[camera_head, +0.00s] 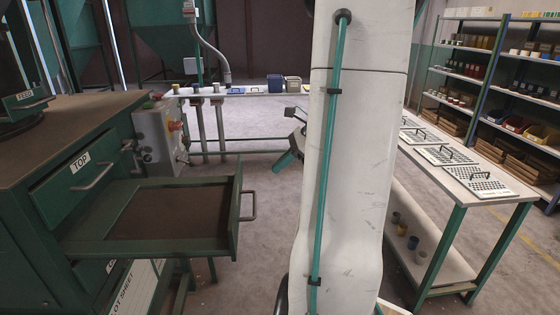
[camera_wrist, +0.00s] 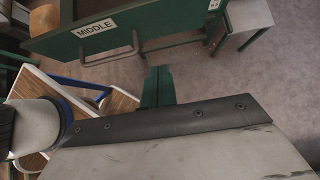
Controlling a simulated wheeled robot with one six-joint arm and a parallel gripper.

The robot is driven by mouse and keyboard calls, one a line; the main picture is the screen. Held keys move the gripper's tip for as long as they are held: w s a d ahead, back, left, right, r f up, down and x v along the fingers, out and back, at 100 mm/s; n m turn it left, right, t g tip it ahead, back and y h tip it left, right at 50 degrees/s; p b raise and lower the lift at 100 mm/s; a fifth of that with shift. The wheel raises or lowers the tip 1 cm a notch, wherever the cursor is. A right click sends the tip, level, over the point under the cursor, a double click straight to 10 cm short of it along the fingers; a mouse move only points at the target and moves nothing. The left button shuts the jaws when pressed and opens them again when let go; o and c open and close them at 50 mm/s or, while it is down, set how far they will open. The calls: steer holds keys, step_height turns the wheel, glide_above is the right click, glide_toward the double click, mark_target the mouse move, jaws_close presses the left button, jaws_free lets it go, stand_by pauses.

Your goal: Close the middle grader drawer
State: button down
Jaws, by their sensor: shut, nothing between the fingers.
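The middle grader drawer (camera_head: 170,208) is pulled far out of the green grader cabinet (camera_head: 45,150) at the left, below the shut drawer labelled TOP (camera_head: 78,172). Its tray looks empty. Its front carries a metal handle (camera_head: 249,205). In the wrist view, the drawer front (camera_wrist: 190,17) shows a MIDDLE label (camera_wrist: 96,28) and the handle (camera_wrist: 140,50). My gripper (camera_wrist: 158,70) is shut and empty, apart from the handle in that picture. In the head view, my gripper (camera_head: 283,162) is to the right of the drawer, partly hidden by my arm.
A control box (camera_head: 158,135) with buttons stands behind the drawer. A narrow bench (camera_head: 235,92) with cups and bins runs across the back. A table (camera_head: 465,175) with perforated trays and shelves (camera_head: 520,90) stand at the right. Floor (camera_head: 250,265) is clear beside the drawer.

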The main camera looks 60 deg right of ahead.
steer(key=w+a+f, duration=0.4)
steer(key=w+a, duration=0.1)
steer(key=w, duration=0.1)
steer(key=shift+w, duration=0.2)
steer(key=shift+a, duration=0.15)
steer(key=shift+f, duration=0.1)
